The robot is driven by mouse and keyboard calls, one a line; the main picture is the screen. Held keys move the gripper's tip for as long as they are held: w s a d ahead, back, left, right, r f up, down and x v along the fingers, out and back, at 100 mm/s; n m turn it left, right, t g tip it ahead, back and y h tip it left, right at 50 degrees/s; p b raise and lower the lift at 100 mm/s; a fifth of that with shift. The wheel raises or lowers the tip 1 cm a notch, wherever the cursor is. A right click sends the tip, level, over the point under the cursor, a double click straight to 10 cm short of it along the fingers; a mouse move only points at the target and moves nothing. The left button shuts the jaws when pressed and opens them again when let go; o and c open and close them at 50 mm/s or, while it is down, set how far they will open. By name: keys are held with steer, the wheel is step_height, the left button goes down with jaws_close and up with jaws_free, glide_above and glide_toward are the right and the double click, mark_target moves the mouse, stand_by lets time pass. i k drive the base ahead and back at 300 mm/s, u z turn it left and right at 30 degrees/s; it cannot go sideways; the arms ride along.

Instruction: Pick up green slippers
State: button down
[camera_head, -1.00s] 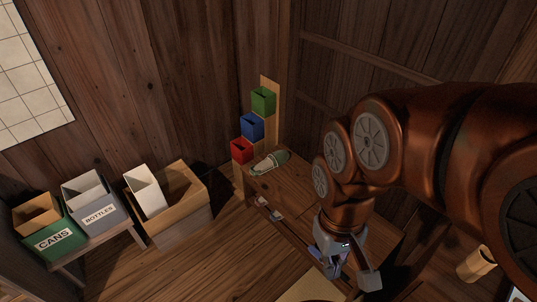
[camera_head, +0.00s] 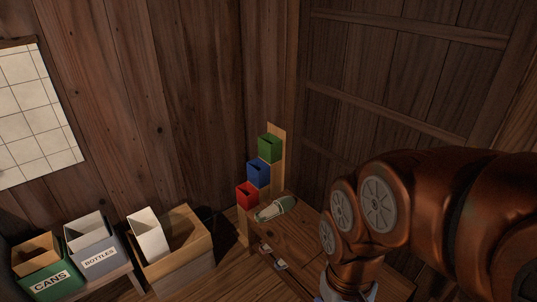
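The green slippers (camera_head: 275,208) lie on top of a low wooden bench (camera_head: 300,237), at its far left end, near the colored boxes. They look green with a pale part; I cannot tell whether one or two are there. My gripper (camera_head: 335,296) is at the bottom edge, below and to the right of the slippers and apart from them. Most of it is cut off by the frame, so its fingers are hidden.
Red (camera_head: 247,195), blue (camera_head: 258,172) and green (camera_head: 270,149) boxes rise in steps behind the slippers. Small items (camera_head: 280,265) lie by the bench's front edge. At left stand a wooden crate (camera_head: 190,265), a bottles bin (camera_head: 99,262) and a cans bin (camera_head: 50,282).

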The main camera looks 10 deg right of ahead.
mark_target(281, 206)
steer(key=u, duration=1.15)
steer(key=i, duration=1.75)
steer(key=z, duration=0.85)
